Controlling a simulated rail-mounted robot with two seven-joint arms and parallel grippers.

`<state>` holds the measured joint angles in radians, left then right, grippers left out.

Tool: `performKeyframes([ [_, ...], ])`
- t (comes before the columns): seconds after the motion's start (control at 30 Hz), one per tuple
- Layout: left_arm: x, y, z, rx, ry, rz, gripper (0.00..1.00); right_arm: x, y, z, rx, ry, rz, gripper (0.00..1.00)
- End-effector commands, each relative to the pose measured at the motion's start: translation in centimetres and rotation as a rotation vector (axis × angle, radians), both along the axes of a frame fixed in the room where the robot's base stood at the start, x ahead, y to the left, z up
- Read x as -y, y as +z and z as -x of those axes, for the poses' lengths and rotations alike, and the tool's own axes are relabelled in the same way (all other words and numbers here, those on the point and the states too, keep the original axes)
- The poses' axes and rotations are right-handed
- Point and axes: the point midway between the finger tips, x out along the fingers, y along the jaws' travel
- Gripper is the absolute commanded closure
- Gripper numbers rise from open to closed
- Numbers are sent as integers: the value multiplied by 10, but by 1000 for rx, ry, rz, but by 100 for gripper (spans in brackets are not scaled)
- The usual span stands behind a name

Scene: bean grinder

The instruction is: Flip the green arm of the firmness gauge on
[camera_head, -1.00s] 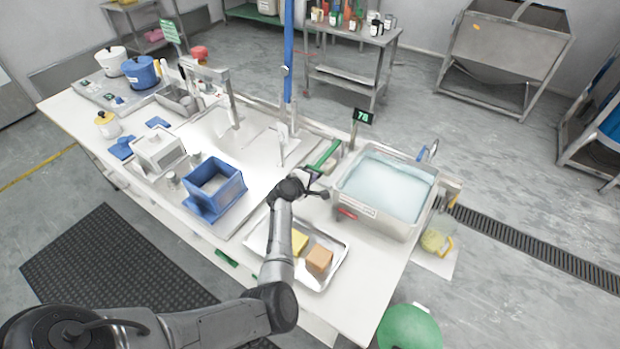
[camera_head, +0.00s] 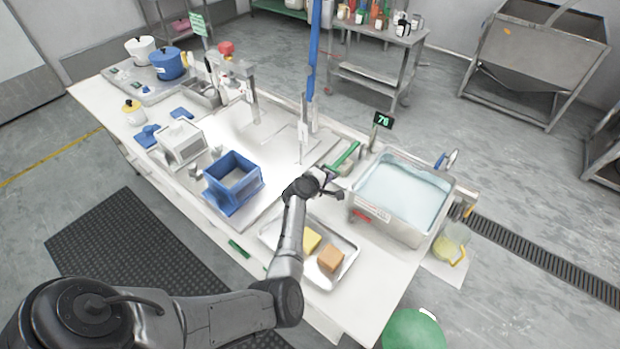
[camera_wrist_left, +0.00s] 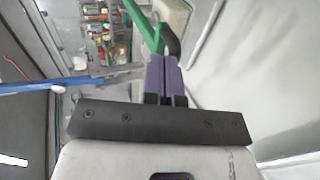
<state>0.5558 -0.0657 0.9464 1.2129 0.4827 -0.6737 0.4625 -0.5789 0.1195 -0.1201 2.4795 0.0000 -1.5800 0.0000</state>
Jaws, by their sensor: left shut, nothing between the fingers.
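The green arm (camera_head: 345,156) slants on the worktop between the sink area and the water basin in the head view. In the left wrist view the green arm (camera_wrist_left: 146,28) shows at the top, with a dark piece beside its near end. My left gripper (camera_head: 327,178) is at the near end of the green arm. In the left wrist view its purple fingers (camera_wrist_left: 163,66) are together and empty, close below that end; I cannot tell whether they touch it. The rest of the gauge is partly hidden by my gripper. My right gripper is not in view.
A steel basin of water (camera_head: 403,192) stands just right of the gripper. A tray (camera_head: 345,272) with a yellow and an orange-brown block lies in front. A blue bin (camera_head: 233,182) is to the left. A blue pole (camera_head: 313,60) and a display reading 76 (camera_head: 383,120) stand behind.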

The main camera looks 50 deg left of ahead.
Motion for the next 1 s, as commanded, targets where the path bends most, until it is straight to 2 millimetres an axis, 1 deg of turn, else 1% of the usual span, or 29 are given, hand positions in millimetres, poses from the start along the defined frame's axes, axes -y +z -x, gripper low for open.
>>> performKeyframes([
  [0.03,1,22,-1,9,-1,-4,100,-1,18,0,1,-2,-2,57],
  [0.1,4,36,-2,19,-3,-7,100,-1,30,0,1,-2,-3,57],
  [0.13,5,31,4,17,-4,-7,100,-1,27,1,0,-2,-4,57],
  [0.17,7,31,11,18,-2,-7,100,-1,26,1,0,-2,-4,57],
  [0.4,16,43,52,22,-3,-9,100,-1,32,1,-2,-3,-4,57],
  [0.6,22,50,77,25,-3,-8,100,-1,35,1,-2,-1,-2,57],
  [0.8,25,53,88,26,-4,-9,100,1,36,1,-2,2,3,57],
  [1.0,25,55,91,27,-4,-8,100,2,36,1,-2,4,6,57],
])
